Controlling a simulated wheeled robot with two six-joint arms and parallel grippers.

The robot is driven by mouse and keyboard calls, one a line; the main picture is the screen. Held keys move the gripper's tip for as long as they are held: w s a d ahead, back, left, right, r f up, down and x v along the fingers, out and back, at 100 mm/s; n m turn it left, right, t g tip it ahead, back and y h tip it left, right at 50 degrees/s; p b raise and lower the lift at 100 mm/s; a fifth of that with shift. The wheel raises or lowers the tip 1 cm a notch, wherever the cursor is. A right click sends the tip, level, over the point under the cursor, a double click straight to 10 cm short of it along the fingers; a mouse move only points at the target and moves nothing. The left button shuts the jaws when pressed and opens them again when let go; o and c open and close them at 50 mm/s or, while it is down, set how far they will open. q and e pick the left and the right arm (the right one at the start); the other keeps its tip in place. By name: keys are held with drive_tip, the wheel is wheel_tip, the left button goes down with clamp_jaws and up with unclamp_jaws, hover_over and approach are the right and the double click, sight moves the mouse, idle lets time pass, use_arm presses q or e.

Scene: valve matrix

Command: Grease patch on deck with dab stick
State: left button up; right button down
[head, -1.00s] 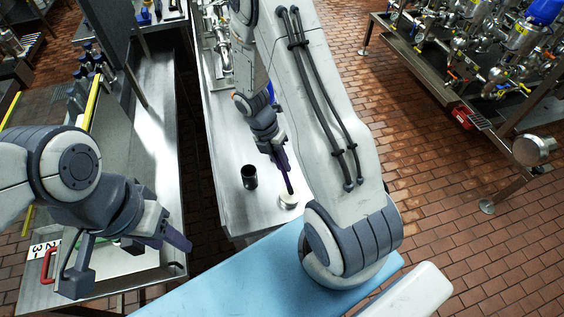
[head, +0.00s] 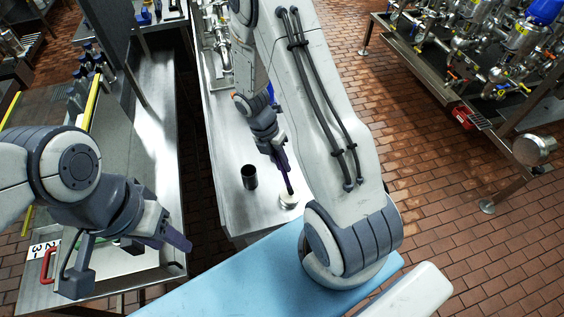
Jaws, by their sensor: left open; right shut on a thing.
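My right gripper (head: 280,156) is shut on a thin dark stick (head: 289,184), which appears to be the dab stick. The stick points down, its lower end at a small round pale tin (head: 288,201) on the steel deck (head: 238,208). I cannot tell whether the tip touches the tin or is just above it. A dark open cup (head: 249,177) stands on the deck to the left of the tin. My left gripper (head: 130,264) is open and empty, over the left steel bench. I cannot make out a grease patch; my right arm hides part of the deck.
A light blue surface (head: 215,285) lies in front of the deck. Valve pipework (head: 490,50) stands at the upper right, with open brick floor before it.

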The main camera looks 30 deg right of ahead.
drive_tip(key=shift+f, duration=0.5)
idle(1.6)
wheel_tip(320, 180, up, 7)
drive_tip(key=p, duration=0.7)
drive_tip(key=shift+p, duration=0.35)
idle(0.5)
